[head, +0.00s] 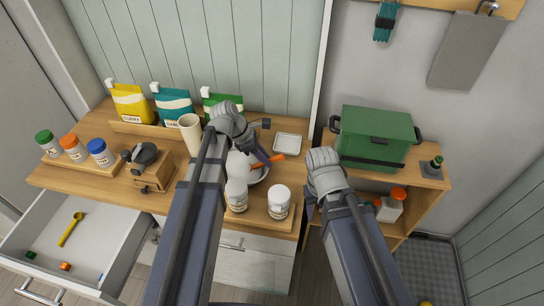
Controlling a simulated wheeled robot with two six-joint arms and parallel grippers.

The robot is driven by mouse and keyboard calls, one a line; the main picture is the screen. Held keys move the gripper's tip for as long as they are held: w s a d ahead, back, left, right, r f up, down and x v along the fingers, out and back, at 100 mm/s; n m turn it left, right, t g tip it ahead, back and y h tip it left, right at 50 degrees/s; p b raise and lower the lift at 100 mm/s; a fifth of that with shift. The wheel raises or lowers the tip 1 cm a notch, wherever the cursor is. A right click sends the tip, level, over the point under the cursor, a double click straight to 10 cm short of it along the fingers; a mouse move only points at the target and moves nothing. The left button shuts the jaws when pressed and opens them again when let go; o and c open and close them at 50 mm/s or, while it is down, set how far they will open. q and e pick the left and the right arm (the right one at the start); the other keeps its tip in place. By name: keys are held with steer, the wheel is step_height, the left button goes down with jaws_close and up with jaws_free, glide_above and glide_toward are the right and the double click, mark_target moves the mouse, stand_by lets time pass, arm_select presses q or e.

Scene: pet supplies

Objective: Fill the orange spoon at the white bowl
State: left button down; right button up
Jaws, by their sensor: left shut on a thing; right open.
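The white bowl (262,174) stands on the wooden counter, partly hidden behind my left arm and white jars. My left gripper (266,157) is above the bowl, shut on the orange spoon (279,158). Only a short orange part of the spoon shows at the fingertips. Its scoop end and the bowl's contents are hidden or too small to tell. My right gripper (311,208) is open and empty, right of the counter's edge, apart from the bowl.
White jars (279,203) stand on a wooden tray in front of the bowl. A white square dish (287,144) lies behind it. A beige cylinder (190,132) and bags (173,106) stand left and behind. A green box (375,137) sits right. An open drawer (95,225) holds a yellow scoop (71,229).

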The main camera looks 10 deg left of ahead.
arm_select(q)
steer(key=shift+p+v, duration=0.95)
steer(key=shift+v, duration=0.05)
steer(key=r+p, duration=0.3)
steer(key=d+r+p, duration=0.1)
steer(key=r+p, duration=0.1)
steer(key=shift+w+r, duration=0.15)
steer(key=shift+w, duration=0.15)
steer(key=y+p, duration=0.1)
steer(key=d+y+p, duration=0.1)
steer(key=d+r+g+y+p, duration=0.1)
steer(key=shift+w+d+r, duration=0.1)
steer(key=shift+w, duration=0.2)
steer(key=shift+w+d+g+y+p, duration=0.1)
steer(key=shift+d+g+y+p, duration=0.35)
steer(key=shift+y, duration=0.85)
steer(key=shift+d, duration=0.15)
steer(key=shift+r, duration=0.1)
